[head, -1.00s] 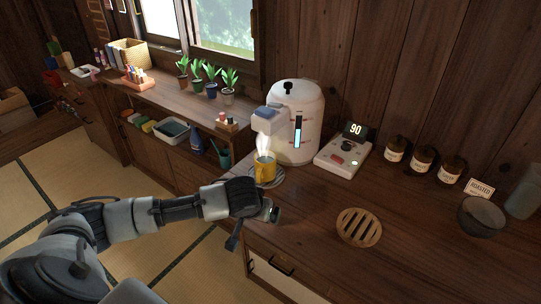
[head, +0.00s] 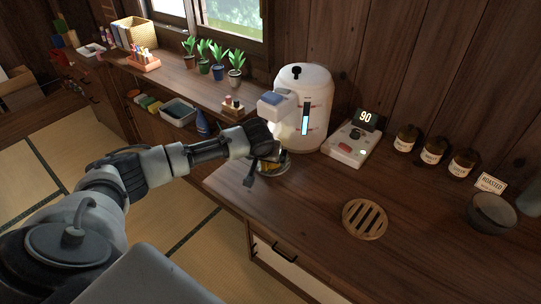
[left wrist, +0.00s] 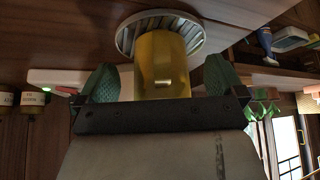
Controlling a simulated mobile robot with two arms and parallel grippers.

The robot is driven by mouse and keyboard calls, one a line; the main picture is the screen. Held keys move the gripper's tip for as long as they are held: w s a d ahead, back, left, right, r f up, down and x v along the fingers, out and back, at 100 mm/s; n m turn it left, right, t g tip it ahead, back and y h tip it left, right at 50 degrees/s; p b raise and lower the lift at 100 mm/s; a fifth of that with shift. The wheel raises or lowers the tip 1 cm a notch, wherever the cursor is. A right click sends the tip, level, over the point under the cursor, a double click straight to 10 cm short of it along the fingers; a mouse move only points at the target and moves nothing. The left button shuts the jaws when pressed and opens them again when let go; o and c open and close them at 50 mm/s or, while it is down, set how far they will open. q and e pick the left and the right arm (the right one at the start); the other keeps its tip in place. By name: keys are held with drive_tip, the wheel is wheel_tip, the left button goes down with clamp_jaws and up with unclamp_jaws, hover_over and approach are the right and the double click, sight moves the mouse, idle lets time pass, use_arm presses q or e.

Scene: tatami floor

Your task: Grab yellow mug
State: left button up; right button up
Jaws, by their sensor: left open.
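The yellow mug (left wrist: 163,66) stands on a round ribbed metal drip tray (left wrist: 127,38) in the left wrist view. In the head view the mug is mostly hidden behind my left gripper (head: 263,173), under the spout of the white hot-water dispenser (head: 303,105). My left gripper (left wrist: 160,85) is open, with one green-padded finger on each side of the mug. A gap seems to show between the mug and at least the left finger; contact on the right is unclear. My right gripper is in neither view.
A round slatted wooden trivet (head: 365,219) lies on the counter in front. Brown jars (head: 434,150) and a dark bowl (head: 492,212) are at the right. The front counter between them is clear.

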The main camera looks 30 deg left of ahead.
use_arm(q)
drive_tip(key=w, duration=0.1)
drive_tip(key=w+a, duration=0.1)
drive_tip(key=w, duration=0.1)
drive_tip(key=shift+w+f, duration=0.3)
drive_tip(key=shift+f, duration=0.25)
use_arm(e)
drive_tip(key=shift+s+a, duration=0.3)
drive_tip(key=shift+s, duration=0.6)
use_arm(q)
drive_tip(key=c, duration=1.3)
drive_tip(key=shift+o, duration=0.2)
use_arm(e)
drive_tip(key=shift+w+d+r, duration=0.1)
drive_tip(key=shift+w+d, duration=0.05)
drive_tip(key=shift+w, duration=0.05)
use_arm(q)
drive_tip(key=shift+a+r+p, duration=0.1)
drive_tip(key=shift+p, duration=0.2)
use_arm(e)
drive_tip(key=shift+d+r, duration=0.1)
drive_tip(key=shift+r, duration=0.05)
